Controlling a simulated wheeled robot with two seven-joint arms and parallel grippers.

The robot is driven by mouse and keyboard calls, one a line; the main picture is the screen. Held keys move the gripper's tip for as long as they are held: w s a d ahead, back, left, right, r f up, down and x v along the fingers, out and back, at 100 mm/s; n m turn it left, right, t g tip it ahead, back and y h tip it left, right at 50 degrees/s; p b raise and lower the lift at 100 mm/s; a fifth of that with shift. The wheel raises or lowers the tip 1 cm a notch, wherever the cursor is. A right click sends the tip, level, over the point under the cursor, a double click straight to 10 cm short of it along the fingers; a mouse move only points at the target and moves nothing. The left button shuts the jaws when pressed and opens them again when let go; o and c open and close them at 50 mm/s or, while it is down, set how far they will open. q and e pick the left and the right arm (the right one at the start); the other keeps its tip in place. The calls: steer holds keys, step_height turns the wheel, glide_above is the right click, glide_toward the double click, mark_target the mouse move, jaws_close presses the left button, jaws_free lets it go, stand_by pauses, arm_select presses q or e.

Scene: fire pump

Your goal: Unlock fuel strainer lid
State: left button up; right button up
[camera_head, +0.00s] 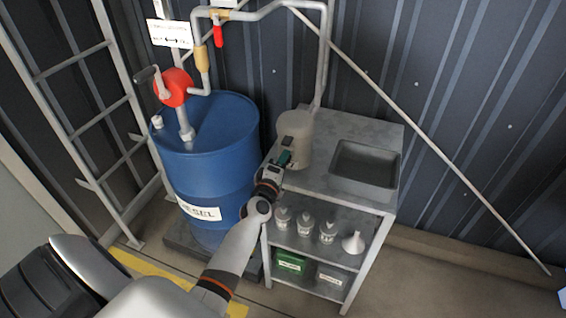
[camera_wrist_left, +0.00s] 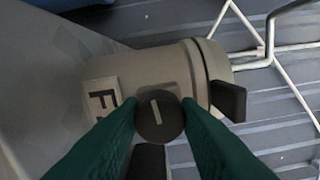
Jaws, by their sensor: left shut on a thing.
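The fuel strainer (camera_head: 296,136) is a grey-beige upright cylinder on the left end of the metal bench. It also shows in the left wrist view (camera_wrist_left: 150,72), lying sideways in the picture, with a partly hidden label (camera_wrist_left: 103,98). A dark round knob (camera_wrist_left: 159,120) with a pale, nearly vertical line is on its near side. My left gripper (camera_head: 284,159) is at the strainer's front, its green fingers shut on the knob from both sides. A black tab (camera_wrist_left: 228,101) sticks out by the rim at the lid end. My right gripper is not in view.
A blue diesel drum (camera_head: 215,145) with a red hand pump (camera_head: 173,87) stands left of the bench. A sink (camera_head: 365,164) is set in the bench top (camera_head: 330,125). Several bottles and a funnel (camera_head: 353,243) stand on the shelf below. A pipe (camera_head: 325,60) runs down behind the strainer.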

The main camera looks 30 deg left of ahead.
arm_select(q)
steer(key=shift+n, duration=0.5)
steer(key=o, duration=1)
steer(key=shift+s, duration=0.1)
steer(key=b+v, duration=0.1)
steer(key=v, duration=1.1)
steer(key=shift+f+b, duration=0.1)
steer(key=shift+b, duration=0.25)
